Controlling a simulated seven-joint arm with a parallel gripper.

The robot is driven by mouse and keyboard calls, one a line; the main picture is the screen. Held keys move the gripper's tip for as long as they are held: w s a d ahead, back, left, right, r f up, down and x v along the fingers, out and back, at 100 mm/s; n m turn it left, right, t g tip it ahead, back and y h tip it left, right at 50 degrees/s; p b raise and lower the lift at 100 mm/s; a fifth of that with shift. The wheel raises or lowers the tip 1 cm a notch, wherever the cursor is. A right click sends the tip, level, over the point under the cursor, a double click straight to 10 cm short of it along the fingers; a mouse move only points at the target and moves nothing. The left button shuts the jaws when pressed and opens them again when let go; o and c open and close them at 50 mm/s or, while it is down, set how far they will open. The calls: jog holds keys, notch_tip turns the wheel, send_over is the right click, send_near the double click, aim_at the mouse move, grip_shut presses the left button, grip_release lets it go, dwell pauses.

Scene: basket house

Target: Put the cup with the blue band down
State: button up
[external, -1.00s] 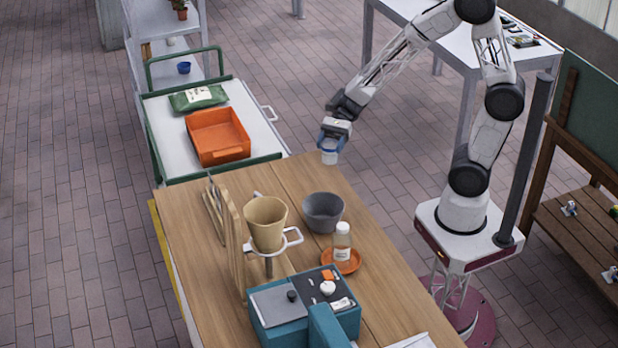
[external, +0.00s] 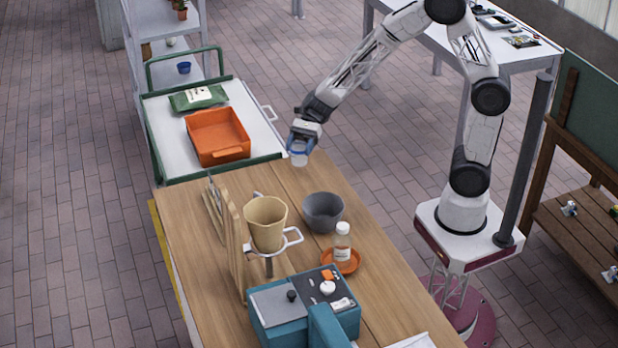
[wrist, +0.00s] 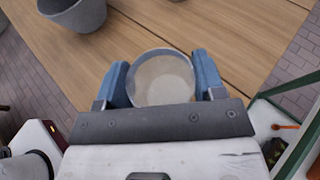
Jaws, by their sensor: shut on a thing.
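My gripper (external: 300,149) is shut on a small pale cup (external: 299,158) and holds it above the far end of the wooden table (external: 290,180). In the wrist view the cup (wrist: 163,88) sits between the two blue fingers of my gripper (wrist: 162,80). I look into its round mouth, which has a bluish-grey rim. The fingers hide much of its sides, so a blue band cannot be told apart from them. I cannot tell the exact gap between cup and table.
A grey bowl (external: 323,212), a tan funnel-shaped vessel (external: 266,222) on a white stand, and a bottle (external: 342,240) on an orange saucer (external: 341,262) stand nearer. An orange tray (external: 218,136) lies on the cart beyond. The table's far end looks clear.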

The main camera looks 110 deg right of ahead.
jog(key=shift+w+d+f, duration=0.1)
jog(key=shift+w+d, duration=0.25)
jog(key=shift+w, duration=0.5)
jog(key=shift+w+d+f, duration=0.1)
jog(key=shift+w+d, duration=0.3)
jog(key=shift+w, duration=0.45)
jog(key=shift+w+d+f, duration=0.1)
jog(key=shift+w+d, duration=0.25)
jog(key=shift+w, duration=0.5)
jog(key=shift+f, duration=1.7)
jog(key=shift+f, duration=0.15)
jog(key=o, duration=0.9)
jog(key=shift+d+r, duration=0.1)
jog(key=shift+r, duration=0.1)
jog(key=shift+v, duration=5.9)
